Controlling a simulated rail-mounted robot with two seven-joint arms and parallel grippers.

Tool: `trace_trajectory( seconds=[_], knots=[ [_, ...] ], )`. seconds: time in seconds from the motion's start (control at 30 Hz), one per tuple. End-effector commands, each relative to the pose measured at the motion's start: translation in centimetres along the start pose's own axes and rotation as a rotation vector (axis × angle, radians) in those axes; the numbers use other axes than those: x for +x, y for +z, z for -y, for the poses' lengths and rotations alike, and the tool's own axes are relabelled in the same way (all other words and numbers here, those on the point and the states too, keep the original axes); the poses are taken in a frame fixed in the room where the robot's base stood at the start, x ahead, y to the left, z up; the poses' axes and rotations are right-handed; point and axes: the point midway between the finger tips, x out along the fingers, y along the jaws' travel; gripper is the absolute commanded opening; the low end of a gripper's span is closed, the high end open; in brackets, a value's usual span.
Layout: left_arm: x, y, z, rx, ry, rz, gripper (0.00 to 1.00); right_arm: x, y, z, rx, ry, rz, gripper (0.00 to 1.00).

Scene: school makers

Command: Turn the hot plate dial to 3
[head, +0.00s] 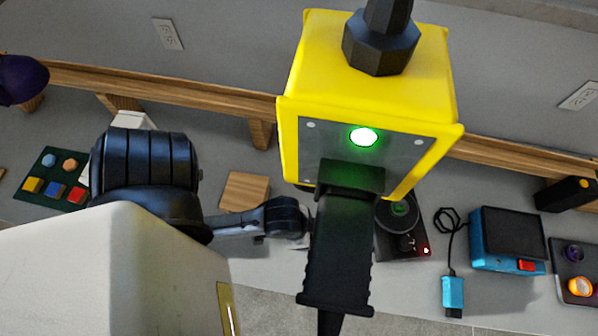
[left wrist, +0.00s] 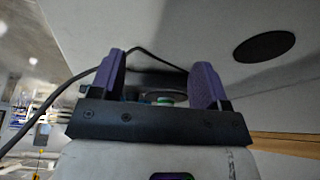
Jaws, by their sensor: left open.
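The hot plate (head: 386,244) is a small black unit on the worktop, right of centre in the head view. A round green item (head: 399,208) rests on its top, a red light glows at its front right corner, and a small dark dial (head: 407,243) is on its front. The dial's setting is too small to read. My right gripper is out of view.
A yellow box (head: 370,90) with a green light and black handle (head: 345,245) blocks the head view's middle. A blue device (head: 508,240) with a cable and blue plug (head: 453,292) lies right of the hot plate. A wooden block (head: 245,190) and a green tray (head: 38,185) lie left.

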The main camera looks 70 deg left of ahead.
Motion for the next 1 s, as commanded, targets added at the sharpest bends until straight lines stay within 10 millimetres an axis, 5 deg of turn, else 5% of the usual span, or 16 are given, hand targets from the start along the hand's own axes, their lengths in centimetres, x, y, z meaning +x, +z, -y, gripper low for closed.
trace_trajectory(
  seconds=[1.0],
  knots=[
    [-0.34,0.92,0.41,-0.033,-0.023,0.015,0.69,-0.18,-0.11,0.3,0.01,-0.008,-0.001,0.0]
  ],
)
